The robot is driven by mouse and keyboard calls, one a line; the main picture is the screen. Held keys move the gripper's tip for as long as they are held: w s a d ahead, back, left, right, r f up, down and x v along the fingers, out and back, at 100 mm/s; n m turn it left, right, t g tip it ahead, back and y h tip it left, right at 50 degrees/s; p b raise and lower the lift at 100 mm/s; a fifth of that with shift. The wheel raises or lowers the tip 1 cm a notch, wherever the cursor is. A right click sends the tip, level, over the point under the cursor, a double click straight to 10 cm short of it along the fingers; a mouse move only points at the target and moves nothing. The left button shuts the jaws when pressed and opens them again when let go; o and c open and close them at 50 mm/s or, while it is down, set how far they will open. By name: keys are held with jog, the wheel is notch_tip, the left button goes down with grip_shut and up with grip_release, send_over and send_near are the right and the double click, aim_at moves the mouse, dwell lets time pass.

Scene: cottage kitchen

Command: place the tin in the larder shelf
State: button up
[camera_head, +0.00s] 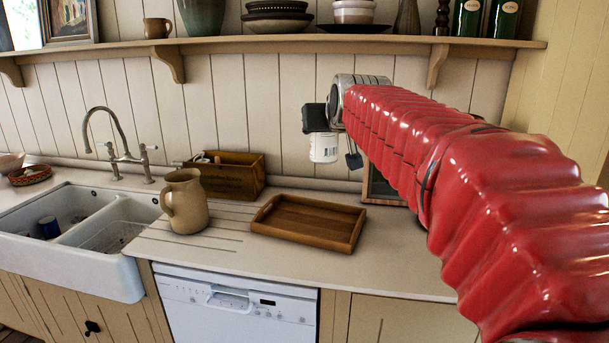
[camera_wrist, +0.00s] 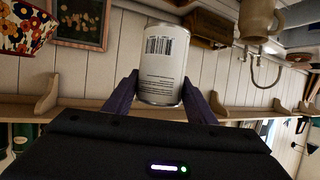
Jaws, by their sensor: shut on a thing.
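The tin (camera_head: 323,149) is a white can with a printed label. In the wrist view the tin (camera_wrist: 163,62) shows a barcode and small text. My gripper (camera_head: 322,132) is shut on it and holds it above the counter, in front of the panelled wall. In the wrist view my gripper's fingers (camera_wrist: 160,84) press on both sides of it. A long wooden wall shelf (camera_head: 225,45) runs above and behind the tin; it is the only shelf I see. It also shows in the wrist view (camera_wrist: 80,104).
Crowded on the shelf are a mug (camera_head: 157,28), bowls (camera_head: 278,14) and green canisters (camera_head: 467,18). Below, the counter holds a wooden tray (camera_head: 308,222), a jug (camera_head: 186,202), a wooden box (camera_head: 232,176) and a framed item (camera_head: 379,186). A sink (camera_head: 96,262) lies left.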

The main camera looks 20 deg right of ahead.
jog(key=s+r, duration=2)
jog(key=r, duration=0.3)
jog(key=shift+s+m+h, duration=0.4)
jog(key=shift+s, duration=0.15)
